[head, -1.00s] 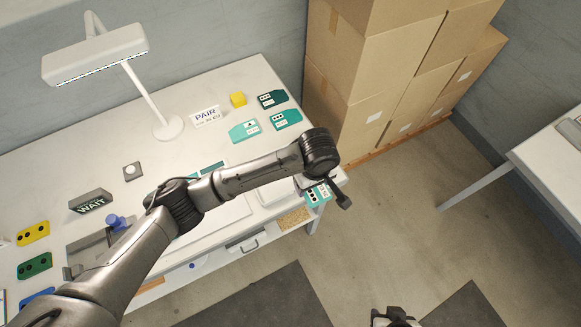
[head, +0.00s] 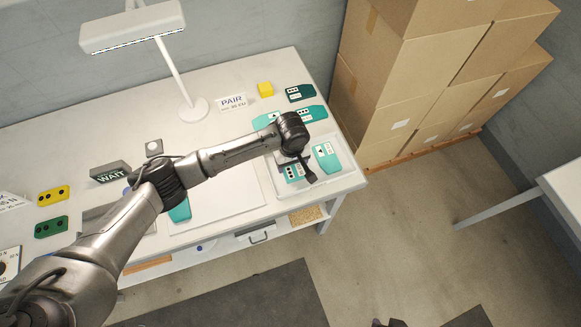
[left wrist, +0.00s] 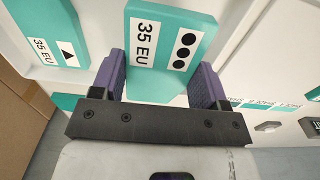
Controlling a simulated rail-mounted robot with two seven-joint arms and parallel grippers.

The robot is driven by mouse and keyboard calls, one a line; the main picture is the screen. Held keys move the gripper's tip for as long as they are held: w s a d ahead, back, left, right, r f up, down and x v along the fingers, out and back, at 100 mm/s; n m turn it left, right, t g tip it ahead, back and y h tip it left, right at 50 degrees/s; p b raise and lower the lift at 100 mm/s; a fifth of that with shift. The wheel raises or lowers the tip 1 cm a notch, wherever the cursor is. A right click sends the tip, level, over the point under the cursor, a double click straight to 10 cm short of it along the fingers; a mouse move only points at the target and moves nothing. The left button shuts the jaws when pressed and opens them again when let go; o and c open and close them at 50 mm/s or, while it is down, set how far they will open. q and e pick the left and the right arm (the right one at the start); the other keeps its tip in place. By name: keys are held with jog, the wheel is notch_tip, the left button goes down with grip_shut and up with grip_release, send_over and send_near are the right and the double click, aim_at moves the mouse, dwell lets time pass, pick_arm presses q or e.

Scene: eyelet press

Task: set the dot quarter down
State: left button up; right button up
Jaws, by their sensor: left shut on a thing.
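The dot quarter is a teal slab with a white "35 EU" label and three black dots. In the left wrist view the dot quarter (left wrist: 165,45) sits between the purple fingers of my left gripper (left wrist: 157,82), which is shut on it. In the head view my left gripper (head: 299,168) and the dot quarter (head: 291,173) are over the pale tray (head: 345,183) at the table's right front; the wrist link partly covers them. I cannot tell whether the quarter touches the tray. A teal triangle quarter (head: 326,157) lies to its right, apart; it also shows in the left wrist view (left wrist: 48,30).
More teal slabs (head: 312,114) and a dark green one (head: 300,93) lie behind the tray, near a yellow block (head: 265,89) and the PAIR sign (head: 232,103). Another teal slab (head: 180,212) is by the white mat (head: 225,205). A lamp (head: 174,75) stands at the back.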

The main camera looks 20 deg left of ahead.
aim_at(290, 168)
pick_arm(q)
jog(key=shift+w+a+f, duration=0.1)
jog(key=shift+a+f, duration=0.1)
notch_tip(290, 168, down, 4)
jog(key=shift+r+b, duration=0.15)
jog(key=shift+b, duration=0.25)
jog(key=o, duration=0.9)
jog(key=shift+f, duration=0.2)
jog(key=shift+r, duration=0.15)
notch_tip(290, 168, up, 10)
jog(key=shift+r+p, duration=0.2)
jog(key=shift+p, duration=0.75)
jog(key=shift+r, duration=0.8)
